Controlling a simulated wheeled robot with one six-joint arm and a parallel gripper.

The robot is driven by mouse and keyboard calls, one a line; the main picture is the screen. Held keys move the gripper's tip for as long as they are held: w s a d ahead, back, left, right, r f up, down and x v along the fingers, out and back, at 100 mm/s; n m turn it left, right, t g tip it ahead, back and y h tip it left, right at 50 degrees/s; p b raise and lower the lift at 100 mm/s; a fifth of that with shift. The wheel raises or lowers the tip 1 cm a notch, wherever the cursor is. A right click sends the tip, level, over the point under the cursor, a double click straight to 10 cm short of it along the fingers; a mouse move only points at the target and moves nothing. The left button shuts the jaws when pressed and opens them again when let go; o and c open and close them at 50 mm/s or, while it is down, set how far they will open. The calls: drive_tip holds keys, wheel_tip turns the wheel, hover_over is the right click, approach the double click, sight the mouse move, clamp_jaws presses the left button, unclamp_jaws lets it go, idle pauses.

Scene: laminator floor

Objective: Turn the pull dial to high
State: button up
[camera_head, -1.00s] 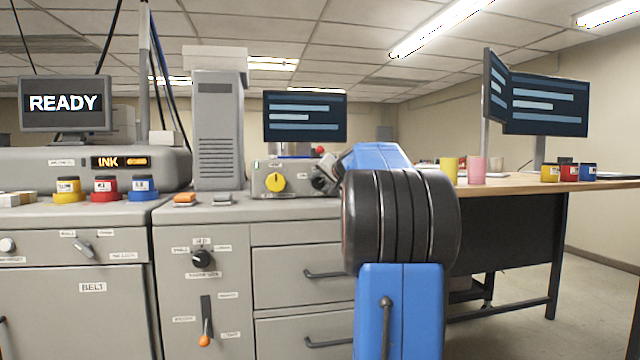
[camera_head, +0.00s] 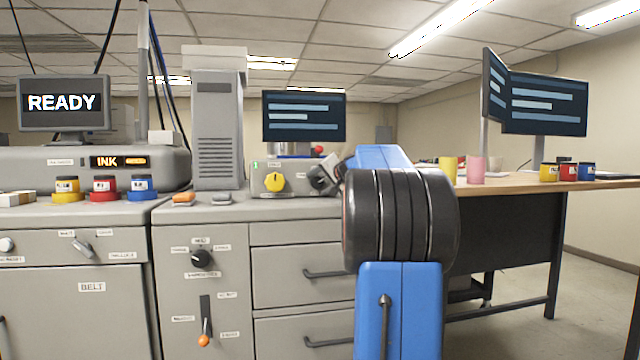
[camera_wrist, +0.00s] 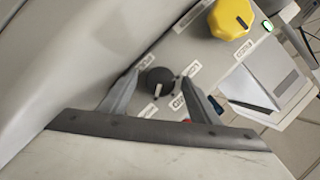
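A small black dial (camera_wrist: 160,82) with a white pointer mark sits on the grey panel in the wrist view. Small labels surround it, upside down and too blurred to read surely. My gripper (camera_wrist: 160,77) is open, with one fingertip on each side of the dial. I cannot tell whether either finger touches it. In the head view my gripper (camera_head: 322,180) is at the right end of the small panel unit and hides the dial there.
A larger yellow knob (camera_head: 274,182) is left of my gripper; it also shows in the wrist view (camera_wrist: 231,18). Another black dial (camera_head: 201,258) and an orange-tipped lever (camera_head: 204,339) are on the cabinet below. A desk with cups (camera_head: 476,170) stands at right.

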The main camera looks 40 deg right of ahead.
drive_tip(key=v, duration=1.7)
drive_tip(key=shift+s, duration=0.3)
drive_tip(key=s+a+f+n+g+y, duration=0.1)
drive_tip(key=a+f+n+g+y, duration=0.1)
drive_tip(key=a+f, duration=0.7)
drive_tip(key=s+a+f+n+g+y, duration=0.1)
drive_tip(key=a+f+n, duration=0.3)
drive_tip(key=a, duration=0.8)
drive_tip(key=s+a+f+n+g+y, duration=0.1)
drive_tip(key=a+f+g+y, duration=0.1)
drive_tip(key=a+f, duration=0.75)
drive_tip(key=s+a+f+n+g, duration=0.2)
drive_tip(key=s+a+f, duration=0.4)
drive_tip(key=s+f, duration=0.4)
drive_tip(key=s+a+f+n+g+h, duration=0.1)
drive_tip(key=s+a+f+n+g, duration=0.1)
drive_tip(key=s+a+f+n, duration=0.2)
drive_tip(key=s+a+f, duration=0.3)
drive_tip(key=s+f, duration=0.3)
drive_tip(key=shift+s+a+f+n, duration=0.2)
drive_tip(key=shift+a+n, duration=0.05)
drive_tip(key=shift+n, duration=0.15)
